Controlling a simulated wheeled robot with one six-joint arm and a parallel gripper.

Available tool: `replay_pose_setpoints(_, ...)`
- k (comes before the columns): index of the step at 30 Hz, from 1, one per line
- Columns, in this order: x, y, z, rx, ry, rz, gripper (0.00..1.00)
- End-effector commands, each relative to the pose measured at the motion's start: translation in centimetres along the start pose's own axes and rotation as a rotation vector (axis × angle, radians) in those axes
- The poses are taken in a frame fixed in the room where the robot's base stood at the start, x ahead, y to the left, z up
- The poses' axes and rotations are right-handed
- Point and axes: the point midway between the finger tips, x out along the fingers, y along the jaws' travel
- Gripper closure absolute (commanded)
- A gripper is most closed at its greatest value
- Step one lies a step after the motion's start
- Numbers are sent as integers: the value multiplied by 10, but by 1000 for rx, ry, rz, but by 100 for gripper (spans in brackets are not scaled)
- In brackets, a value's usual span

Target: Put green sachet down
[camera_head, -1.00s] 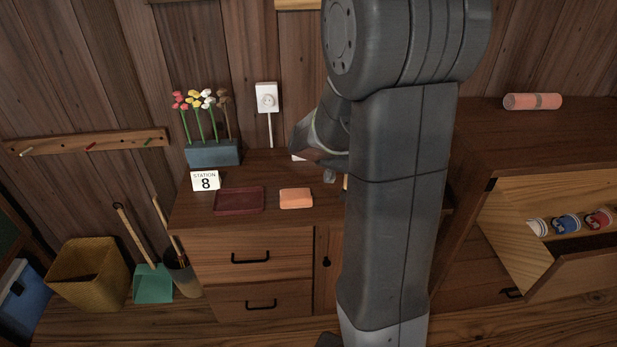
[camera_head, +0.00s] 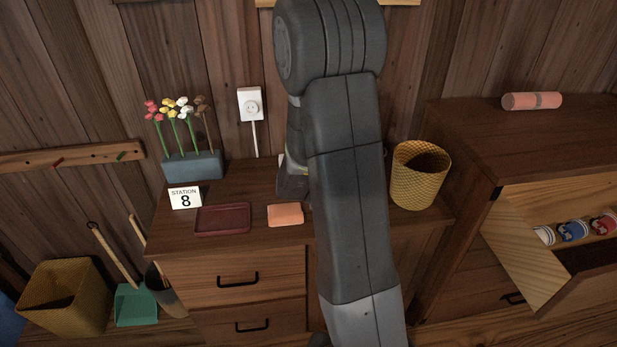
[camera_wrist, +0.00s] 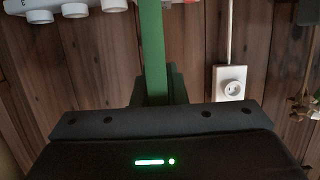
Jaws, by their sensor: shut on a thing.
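My gripper (camera_wrist: 153,92) is shut on the green sachet (camera_wrist: 152,45), which shows as a narrow upright green strip between the fingers in the wrist view. In the head view my arm hides the sachet and the fingertips. My wrist is above the low cabinet (camera_head: 237,254), close to its back wall. I cannot tell from these views whether the sachet touches the cabinet top.
On the cabinet are a dark red tray (camera_head: 222,220), an orange block (camera_head: 285,215), a station 8 sign (camera_head: 185,198), a flower planter (camera_head: 192,166) and a yellow wicker basket (camera_head: 420,175). A wall socket (camera_head: 250,105) is behind. A pale object (camera_wrist: 75,10) appears in the wrist view.

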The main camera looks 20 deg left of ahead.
Motion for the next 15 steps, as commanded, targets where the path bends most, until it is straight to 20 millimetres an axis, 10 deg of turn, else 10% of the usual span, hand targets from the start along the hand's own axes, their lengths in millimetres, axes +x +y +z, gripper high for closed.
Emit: replay_pose_setpoints(15,16,0,53,-1,-4,0,100)
